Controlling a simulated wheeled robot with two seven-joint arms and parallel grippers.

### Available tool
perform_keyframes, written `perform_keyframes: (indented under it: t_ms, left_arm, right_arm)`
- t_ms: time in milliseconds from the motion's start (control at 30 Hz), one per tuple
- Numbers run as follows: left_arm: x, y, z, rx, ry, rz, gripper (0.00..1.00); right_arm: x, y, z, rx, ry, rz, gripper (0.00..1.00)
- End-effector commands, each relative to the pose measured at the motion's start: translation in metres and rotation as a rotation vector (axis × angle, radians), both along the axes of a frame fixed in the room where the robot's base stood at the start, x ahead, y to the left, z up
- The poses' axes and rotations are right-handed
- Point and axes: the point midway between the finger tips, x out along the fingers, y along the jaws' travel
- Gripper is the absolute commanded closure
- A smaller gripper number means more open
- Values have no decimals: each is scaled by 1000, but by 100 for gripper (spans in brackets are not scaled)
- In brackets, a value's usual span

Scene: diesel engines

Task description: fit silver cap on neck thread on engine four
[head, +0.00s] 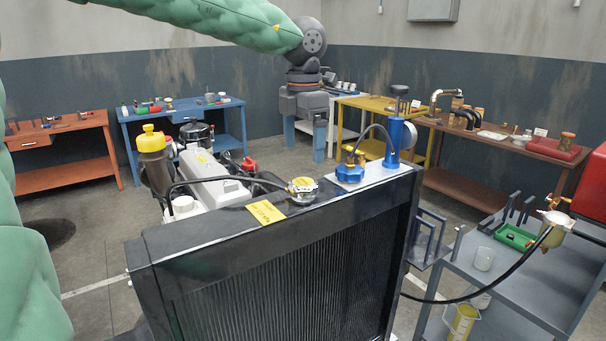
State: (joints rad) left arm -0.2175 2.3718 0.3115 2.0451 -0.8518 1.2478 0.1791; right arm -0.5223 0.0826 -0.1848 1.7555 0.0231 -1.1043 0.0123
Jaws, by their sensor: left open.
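The engine (204,182) with a light grey cover stands behind the black radiator (270,285). A silver cap (303,185) with a yellowish label is at the radiator's top edge, where a black hose meets it. I cannot tell whether it is seated on a neck thread, and no bare thread shows clearly. My left gripper (305,134) hangs above and behind the radiator, pointing down, its two blue-grey fingers wide apart with nothing between them. It is clear of the silver cap. My right gripper is not in view.
A blue fitting (351,170) and blue hand pump (400,138), joined by a thin hose, stand on the radiator's right top. A yellow-capped reservoir (153,158) is at left. A grey cart (520,275) stands at right, a black hose running from it. Benches line the walls.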

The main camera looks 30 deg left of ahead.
Motion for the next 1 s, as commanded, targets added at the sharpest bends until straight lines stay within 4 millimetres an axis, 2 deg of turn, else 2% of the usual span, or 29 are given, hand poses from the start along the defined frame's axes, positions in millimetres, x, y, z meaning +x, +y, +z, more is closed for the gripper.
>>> perform_keyframes:
  t_ms: [367,567,867,900,1000]
  left_arm:
    - [0,0,-32,1,2,1,15]
    - [0,0,-48,-1,2,1,15]
    - [0,0,-72,-1,0,0,15]
    - [0,0,-69,-1,-1,0,15]
    - [0,0,-69,-1,-1,1,15]
  right_arm:
    - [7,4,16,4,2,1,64]
    - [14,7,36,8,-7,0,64]
    - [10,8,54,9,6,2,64]
    - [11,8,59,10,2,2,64]
    - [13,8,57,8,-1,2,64]
